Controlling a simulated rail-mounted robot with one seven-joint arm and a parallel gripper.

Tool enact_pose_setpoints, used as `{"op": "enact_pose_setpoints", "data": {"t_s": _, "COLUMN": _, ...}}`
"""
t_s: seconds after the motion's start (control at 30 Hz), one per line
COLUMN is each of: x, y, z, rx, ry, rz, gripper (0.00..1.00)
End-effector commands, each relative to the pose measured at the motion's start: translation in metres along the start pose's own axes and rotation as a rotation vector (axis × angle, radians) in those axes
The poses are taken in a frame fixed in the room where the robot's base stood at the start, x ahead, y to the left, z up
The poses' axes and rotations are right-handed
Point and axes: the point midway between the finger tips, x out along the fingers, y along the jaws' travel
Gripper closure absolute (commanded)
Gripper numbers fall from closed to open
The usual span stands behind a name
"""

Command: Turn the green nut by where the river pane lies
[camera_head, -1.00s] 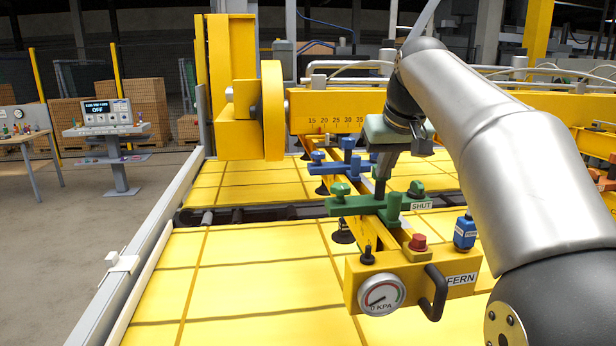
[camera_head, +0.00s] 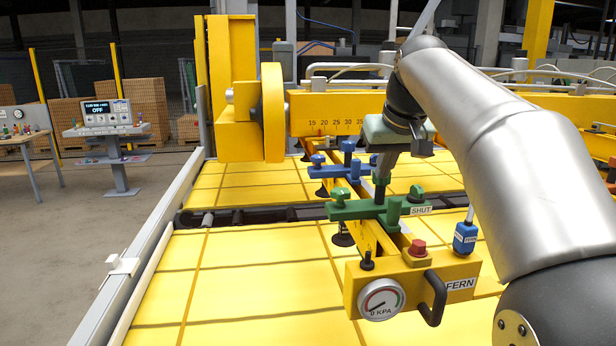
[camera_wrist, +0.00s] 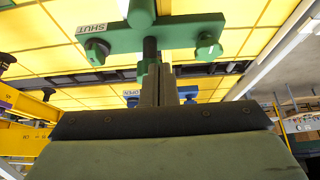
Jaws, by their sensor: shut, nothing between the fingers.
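A green crossbar (camera_head: 365,209) with a green knob (camera_head: 340,194) at its left end and another green knob (camera_head: 417,192) at its right lies across the yellow lifter beam. A SHUT tag sits by the right knob. My gripper (camera_head: 381,190) is shut and empty, pointing down at the middle of this bar; whether it touches is unclear. In the wrist view the green bar (camera_wrist: 185,33) is just beyond my fingers (camera_wrist: 160,85), with its knobs on either side. A blue crossbar (camera_head: 340,170) lies behind, tagged OPEN in the wrist view. No river label is readable.
The lifter's front block has a gauge (camera_head: 381,299) reading 0 KPA, a red button (camera_head: 418,247), a black handle (camera_head: 434,296) and a FERN label (camera_head: 460,284). A blue pendant (camera_head: 465,238) hangs at right. A console (camera_head: 104,118) reading OFF stands far left.

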Motion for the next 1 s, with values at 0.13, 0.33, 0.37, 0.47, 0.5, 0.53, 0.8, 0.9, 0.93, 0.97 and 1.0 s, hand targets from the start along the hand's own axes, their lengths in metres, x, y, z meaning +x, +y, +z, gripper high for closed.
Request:
{"op": "enact_pose_setpoints", "data": {"t_s": 0.13, "x": -0.023, "y": 0.0, "z": -0.013, "rx": 0.0, "ry": 0.0, "rz": 0.0, "gripper": 1.0}}
{"op": "enact_pose_setpoints", "data": {"t_s": 0.33, "x": -0.037, "y": 0.0, "z": -0.021, "rx": 0.0, "ry": 0.0, "rz": 0.0, "gripper": 1.0}}
{"op": "enact_pose_setpoints", "data": {"t_s": 0.37, "x": -0.039, "y": 0.0, "z": -0.022, "rx": 0.0, "ry": 0.0, "rz": 0.0, "gripper": 1.0}}
{"op": "enact_pose_setpoints", "data": {"t_s": 0.47, "x": -0.042, "y": 0.0, "z": -0.023, "rx": 0.0, "ry": -0.001, "rz": 0.0, "gripper": 1.0}}
{"op": "enact_pose_setpoints", "data": {"t_s": 0.5, "x": -0.043, "y": 0.0, "z": -0.023, "rx": 0.0, "ry": -0.001, "rz": 0.0, "gripper": 1.0}}
{"op": "enact_pose_setpoints", "data": {"t_s": 0.53, "x": -0.043, "y": 0.0, "z": -0.023, "rx": 0.0, "ry": -0.002, "rz": -0.001, "gripper": 1.0}}
{"op": "enact_pose_setpoints", "data": {"t_s": 0.8, "x": -0.043, "y": 0.006, "z": -0.025, "rx": 0.002, "ry": -0.001, "rz": 0.001, "gripper": 1.0}}
{"op": "enact_pose_setpoints", "data": {"t_s": 0.9, "x": -0.047, "y": 0.021, "z": -0.028, "rx": 0.005, "ry": 0.0, "rz": 0.003, "gripper": 1.0}}
{"op": "enact_pose_setpoints", "data": {"t_s": 0.93, "x": -0.048, "y": 0.025, "z": -0.029, "rx": 0.004, "ry": -0.001, "rz": 0.003, "gripper": 1.0}}
{"op": "enact_pose_setpoints", "data": {"t_s": 0.97, "x": -0.049, "y": 0.029, "z": -0.029, "rx": 0.003, "ry": -0.001, "rz": 0.002, "gripper": 1.0}}
{"op": "enact_pose_setpoints", "data": {"t_s": 1.0, "x": -0.049, "y": 0.031, "z": -0.029, "rx": 0.002, "ry": -0.001, "rz": 0.001, "gripper": 1.0}}
